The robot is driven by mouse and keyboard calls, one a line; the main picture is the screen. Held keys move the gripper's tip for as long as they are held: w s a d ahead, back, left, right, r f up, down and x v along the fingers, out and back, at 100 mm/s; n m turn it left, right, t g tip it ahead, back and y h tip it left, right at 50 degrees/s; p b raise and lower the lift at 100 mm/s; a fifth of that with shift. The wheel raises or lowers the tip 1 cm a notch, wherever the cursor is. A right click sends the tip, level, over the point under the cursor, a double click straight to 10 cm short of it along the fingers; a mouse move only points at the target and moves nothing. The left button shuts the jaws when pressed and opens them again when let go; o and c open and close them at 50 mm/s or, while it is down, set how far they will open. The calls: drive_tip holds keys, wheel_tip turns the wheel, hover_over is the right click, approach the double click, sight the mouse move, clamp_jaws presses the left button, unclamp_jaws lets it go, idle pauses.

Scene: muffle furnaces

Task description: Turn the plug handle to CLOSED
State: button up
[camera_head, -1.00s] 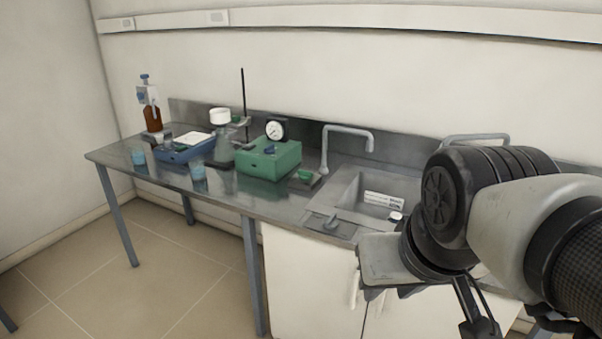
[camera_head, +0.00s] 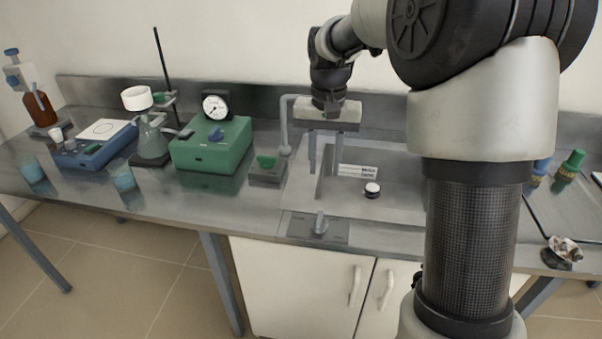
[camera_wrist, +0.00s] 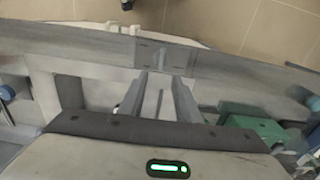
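The plug handle (camera_head: 320,223) is a small grey lever on a dark plate (camera_head: 300,228) at the front edge of the sink counter. It appears to point roughly away from me; its marking cannot be read. A round white-topped plug (camera_head: 371,187) sits in the sink (camera_head: 400,165) beside a white label. My gripper (camera_head: 325,165) points down above the left part of the sink, behind the handle and apart from it. Its two fingers are spread and empty, also in the wrist view (camera_wrist: 160,80).
The tap (camera_head: 284,130) stands close left of my gripper. A green box with a gauge (camera_head: 210,145), a flask (camera_head: 151,140) and a blue device (camera_head: 92,150) stand further left. Green-capped bottles (camera_head: 569,168) stand at right. White cupboard doors (camera_head: 300,285) are below.

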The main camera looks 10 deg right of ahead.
sight(319, 219)
drive_tip(key=f, duration=0.6)
drive_tip(key=w+f+b, duration=0.1)
drive_tip(key=f, duration=0.5)
drive_tip(key=f+b, duration=0.1)
drive_tip(key=f, duration=0.5)
drive_tip(key=shift+w+f, duration=0.2)
drive_tip(key=shift+w, duration=0.15)
clamp_jaws()
